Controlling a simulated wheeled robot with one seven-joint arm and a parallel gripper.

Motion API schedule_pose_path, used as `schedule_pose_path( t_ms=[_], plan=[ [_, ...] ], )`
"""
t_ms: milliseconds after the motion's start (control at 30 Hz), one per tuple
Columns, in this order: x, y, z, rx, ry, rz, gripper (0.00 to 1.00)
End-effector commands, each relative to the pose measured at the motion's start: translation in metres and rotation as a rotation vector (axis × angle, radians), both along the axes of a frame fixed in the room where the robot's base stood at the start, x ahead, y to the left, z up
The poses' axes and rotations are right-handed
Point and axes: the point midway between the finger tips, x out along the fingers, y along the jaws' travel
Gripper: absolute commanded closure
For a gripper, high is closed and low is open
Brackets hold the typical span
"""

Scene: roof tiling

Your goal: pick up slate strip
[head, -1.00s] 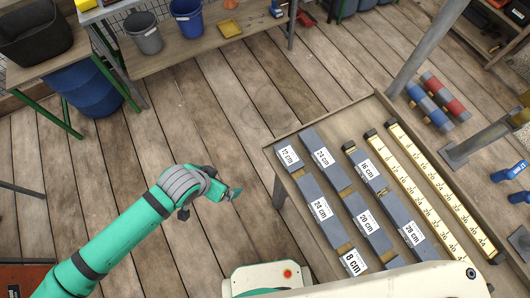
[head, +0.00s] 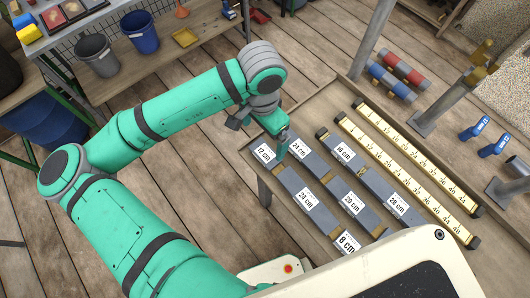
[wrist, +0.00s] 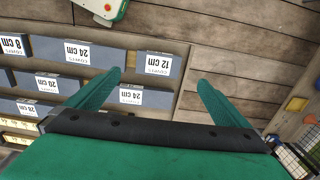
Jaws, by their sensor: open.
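Several grey slate strips with white length labels lie in rows on a wooden table (head: 308,112). The nearest row holds the 12 cm strip (head: 264,152), a 24 cm strip (head: 306,199) and the 8 cm strip (head: 347,242). Another 24 cm strip (head: 299,144) lies in the row behind. My gripper (head: 281,150) is above the table's left end, by the 12 cm and rear 24 cm strips. In the wrist view my gripper (wrist: 158,82) has its fingers wide apart with nothing between them; the 12 cm strip (wrist: 159,63) shows beyond them.
Two yellow measuring rulers (head: 420,160) lie along the far side of the table. A metal post (head: 372,40) stands behind it. Blue and red rolls (head: 392,83) lie beyond.

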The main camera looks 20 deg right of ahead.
Motion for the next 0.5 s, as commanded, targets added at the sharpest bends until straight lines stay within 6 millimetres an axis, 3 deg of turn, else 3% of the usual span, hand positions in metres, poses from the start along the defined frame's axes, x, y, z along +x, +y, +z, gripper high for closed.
schedule_pose_path(
  t_ms=[333, 500],
  plan=[
    [-0.001, -0.002, -0.042, 0.001, 0.005, -0.004, 0.0],
    [-0.001, -0.002, -0.054, 0.002, 0.002, -0.004, 0.0]
  ],
)
